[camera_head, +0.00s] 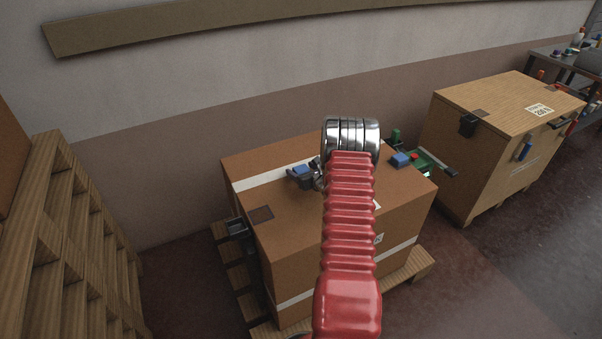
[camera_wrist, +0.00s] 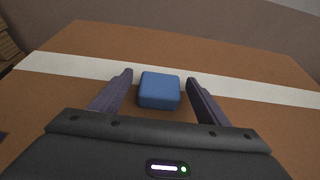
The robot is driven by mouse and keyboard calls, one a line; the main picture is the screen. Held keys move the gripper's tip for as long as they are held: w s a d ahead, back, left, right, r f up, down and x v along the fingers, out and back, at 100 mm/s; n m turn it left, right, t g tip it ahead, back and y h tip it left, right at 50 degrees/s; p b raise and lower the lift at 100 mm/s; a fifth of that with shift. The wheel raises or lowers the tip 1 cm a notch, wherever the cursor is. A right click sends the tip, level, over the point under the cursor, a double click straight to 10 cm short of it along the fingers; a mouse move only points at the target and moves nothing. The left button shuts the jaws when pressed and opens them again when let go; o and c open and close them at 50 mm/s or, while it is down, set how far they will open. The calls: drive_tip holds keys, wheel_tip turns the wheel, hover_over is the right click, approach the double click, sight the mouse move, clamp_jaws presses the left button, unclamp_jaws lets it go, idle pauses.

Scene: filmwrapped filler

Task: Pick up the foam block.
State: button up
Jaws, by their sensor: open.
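The foam block is a blue block with rounded edges (camera_wrist: 159,90) on top of a brown cardboard box (camera_wrist: 100,42), beside its white tape strip. My gripper (camera_wrist: 159,77) is open, with one dark finger to the left and one to the right of the block. There is a gap on each side, and I see no contact. In the head view the block (camera_head: 301,170) shows by my dark gripper (camera_head: 310,180), largely behind my red arm. The cardboard box (camera_head: 300,245) stands on a wooden pallet (camera_head: 411,269).
A wooden crate (camera_head: 463,165) stands to the right. Wooden slats (camera_head: 75,230) rise at the left. A wall is behind.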

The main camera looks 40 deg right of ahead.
drive_tip(key=shift+c, duration=0.2)
drive_tip(key=c, duration=1.1)
